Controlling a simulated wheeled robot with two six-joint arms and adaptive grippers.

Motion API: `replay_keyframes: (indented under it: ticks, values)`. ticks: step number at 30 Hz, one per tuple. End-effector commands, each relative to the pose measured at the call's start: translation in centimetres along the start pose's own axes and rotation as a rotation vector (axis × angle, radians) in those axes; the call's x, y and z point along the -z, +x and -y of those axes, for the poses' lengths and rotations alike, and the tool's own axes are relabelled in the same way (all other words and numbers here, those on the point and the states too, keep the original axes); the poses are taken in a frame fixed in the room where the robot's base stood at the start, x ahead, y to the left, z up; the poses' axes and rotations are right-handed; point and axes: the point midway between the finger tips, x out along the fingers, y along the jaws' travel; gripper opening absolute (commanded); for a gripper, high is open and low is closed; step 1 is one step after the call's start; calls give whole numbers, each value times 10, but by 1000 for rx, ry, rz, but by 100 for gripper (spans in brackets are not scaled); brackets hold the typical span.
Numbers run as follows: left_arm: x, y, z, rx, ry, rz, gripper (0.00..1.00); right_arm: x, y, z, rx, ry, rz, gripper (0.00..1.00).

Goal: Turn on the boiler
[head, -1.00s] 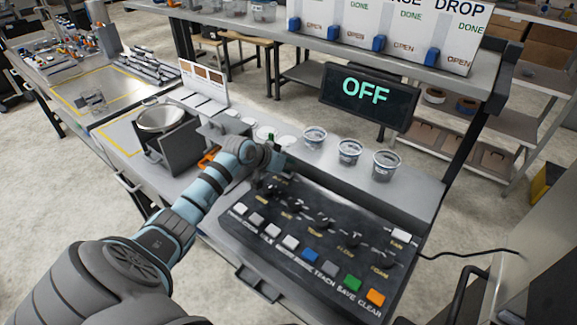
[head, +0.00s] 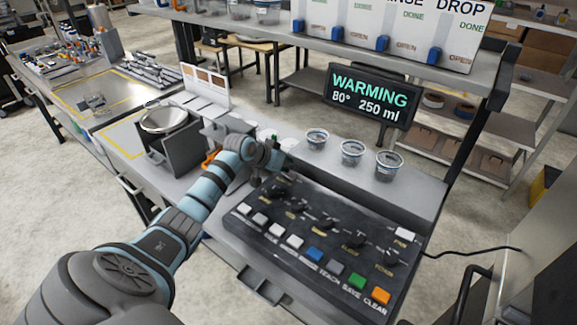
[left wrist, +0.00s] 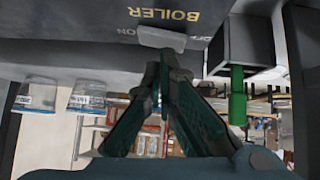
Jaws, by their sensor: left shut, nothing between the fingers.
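The black control panel (head: 268,222) has several knobs and a row of coloured buttons. The display screen (head: 367,98) above it reads "WARMING 80° 250 ml". In the left wrist view, a light grey boiler switch (left wrist: 162,37) sits by the upside-down label "BOILER", with partly covered ON/OFF marks. My left gripper (left wrist: 165,58) is shut and empty, its fingertips right at this switch; I cannot tell whether they touch. In the head view the gripper (head: 268,181) is at the panel's far left corner, and my wrist hides the switch. My right gripper is not in view.
Several clear cups (head: 352,152) stand on the ledge behind the panel. A dark box holding a round metal bowl (head: 163,119) stands left of my forearm. Dispensers with blue levers (head: 383,44) are on the upper shelf. A black cable (head: 470,251) runs right from the panel.

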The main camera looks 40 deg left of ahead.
Motion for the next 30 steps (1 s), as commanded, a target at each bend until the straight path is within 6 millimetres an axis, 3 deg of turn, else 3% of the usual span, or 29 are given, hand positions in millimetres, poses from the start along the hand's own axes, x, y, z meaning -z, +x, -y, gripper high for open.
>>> replay_keyframes:
  ticks: [8, 15, 24, 30]
  values:
    - [7, -6, -2, -1, 0, 0, 0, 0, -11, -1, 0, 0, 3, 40]
    - [38, -39, -13, -3, 3, -3, 0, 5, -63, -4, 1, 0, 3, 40]
    - [27, -102, -23, 0, 8, 0, 0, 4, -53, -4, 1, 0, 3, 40]
    - [27, -124, -26, -1, 4, -1, 0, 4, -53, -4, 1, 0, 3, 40]
